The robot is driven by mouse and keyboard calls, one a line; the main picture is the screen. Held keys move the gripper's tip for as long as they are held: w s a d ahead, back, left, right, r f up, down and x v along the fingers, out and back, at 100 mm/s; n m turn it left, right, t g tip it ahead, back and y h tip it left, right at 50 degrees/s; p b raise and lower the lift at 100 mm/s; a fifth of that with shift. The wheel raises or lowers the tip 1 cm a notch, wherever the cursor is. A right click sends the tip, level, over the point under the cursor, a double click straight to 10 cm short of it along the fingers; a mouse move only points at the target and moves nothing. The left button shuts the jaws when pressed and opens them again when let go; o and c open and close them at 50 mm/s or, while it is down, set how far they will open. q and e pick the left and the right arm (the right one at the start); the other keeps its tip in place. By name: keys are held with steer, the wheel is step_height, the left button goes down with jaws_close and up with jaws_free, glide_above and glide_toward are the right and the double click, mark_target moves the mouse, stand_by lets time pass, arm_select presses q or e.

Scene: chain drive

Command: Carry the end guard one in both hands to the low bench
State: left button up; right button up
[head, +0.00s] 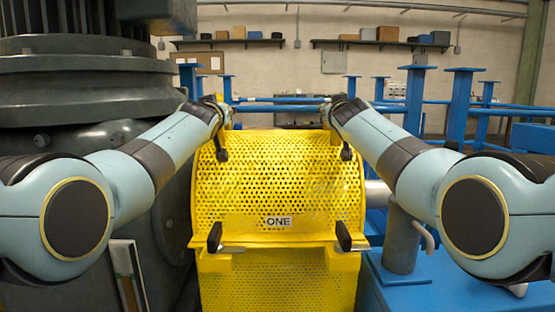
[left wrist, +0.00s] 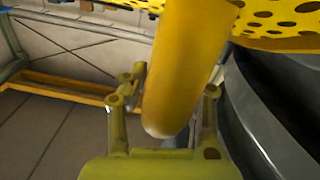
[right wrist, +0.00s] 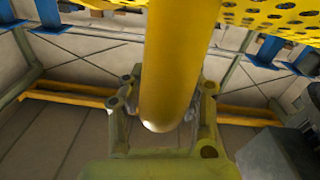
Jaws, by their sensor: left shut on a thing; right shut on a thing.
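The end guard one (head: 280,180) is a yellow perforated curved cover with a "ONE" label, in the middle of the head view. My left gripper (left wrist: 172,115) is shut on a yellow bar (left wrist: 185,70) at the guard's far left side. My right gripper (right wrist: 165,110) is shut on a similar yellow bar (right wrist: 180,60) at its far right side. In the head view both grippers are mostly hidden behind my wrists at the guard's top corners. I cannot make out the low bench for certain.
A large dark grey machine (head: 85,75) stands close at the left. Blue posts and rails (head: 412,100) stand behind and right. A grey pipe stub (head: 400,240) is close at right. Another yellow perforated face (head: 275,285) shows below. Wall shelves (head: 380,43) are at the back.

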arm_select(q)
jaws_close()
arm_select(e)
jaws_close()
